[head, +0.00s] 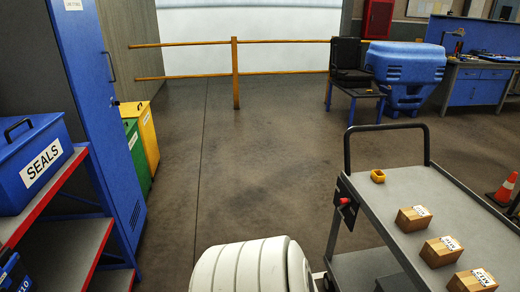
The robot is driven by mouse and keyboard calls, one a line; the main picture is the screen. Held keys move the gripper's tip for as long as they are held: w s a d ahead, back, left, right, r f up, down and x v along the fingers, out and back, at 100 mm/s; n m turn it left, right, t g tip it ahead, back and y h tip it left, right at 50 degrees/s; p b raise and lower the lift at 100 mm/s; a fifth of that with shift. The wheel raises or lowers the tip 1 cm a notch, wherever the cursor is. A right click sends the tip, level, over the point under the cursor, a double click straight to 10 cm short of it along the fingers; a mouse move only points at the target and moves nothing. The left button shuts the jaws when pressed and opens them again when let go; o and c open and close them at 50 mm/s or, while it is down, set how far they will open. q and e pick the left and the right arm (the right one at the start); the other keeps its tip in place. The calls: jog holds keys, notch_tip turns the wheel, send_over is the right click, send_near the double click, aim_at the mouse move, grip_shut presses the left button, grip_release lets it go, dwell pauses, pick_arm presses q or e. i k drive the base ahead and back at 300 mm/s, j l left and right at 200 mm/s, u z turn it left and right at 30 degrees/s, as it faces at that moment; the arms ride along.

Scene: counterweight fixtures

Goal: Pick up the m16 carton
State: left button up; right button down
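Three small brown cartons with white labels stand in a row on the grey top of a cart (385,196) at the lower right in the head view. The far carton (408,222), the middle carton (436,255) and the near carton (466,284) are apart from each other. The near one is cut by the bottom edge. Their label print is small and turned, so I cannot tell surely which is the m16 carton. Neither of my grippers is in view.
A red shelf with a blue SEALS box (38,165) stands left, beside a blue cabinet (92,100). The floor between is clear. An orange cone (505,188) stands right.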

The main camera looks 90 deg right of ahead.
aim_at(445, 251)
jog(key=l+z, duration=0.1)
jog(key=z, duration=4.65)
